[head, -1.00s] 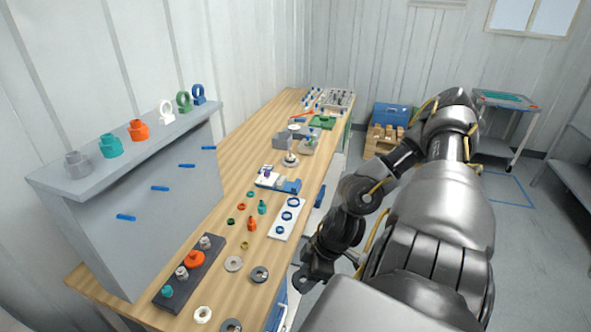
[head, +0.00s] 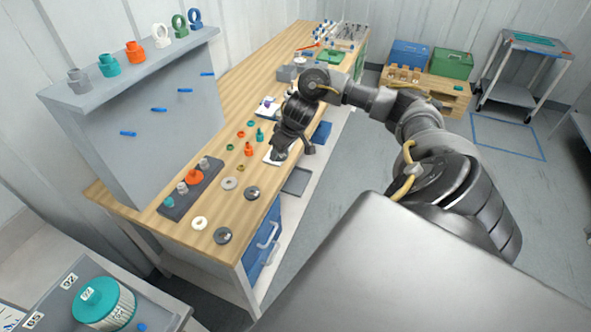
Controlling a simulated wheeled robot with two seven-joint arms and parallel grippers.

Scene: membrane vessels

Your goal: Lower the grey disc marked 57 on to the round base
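Several flat ring discs lie on the near part of the wooden bench: a pale grey one (head: 229,183), a darker grey one (head: 252,193) and another darker grey one (head: 222,236). No number 57 can be read on any of them. I cannot tell which thing is the round base; part of the bench is hidden behind my arm. My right gripper (head: 279,157) points down over the bench's right edge, by a white plate (head: 270,157) that it partly covers. Its fingers are too small and dark to tell if they are open. My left gripper is out of view.
A dark tray (head: 176,211) with orange, grey and teal fittings lies left of the discs. A white ring (head: 199,223) lies near the front. A grey shelf panel (head: 140,130) stands along the left. A teal-lidded round vessel (head: 103,302) stands at lower left.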

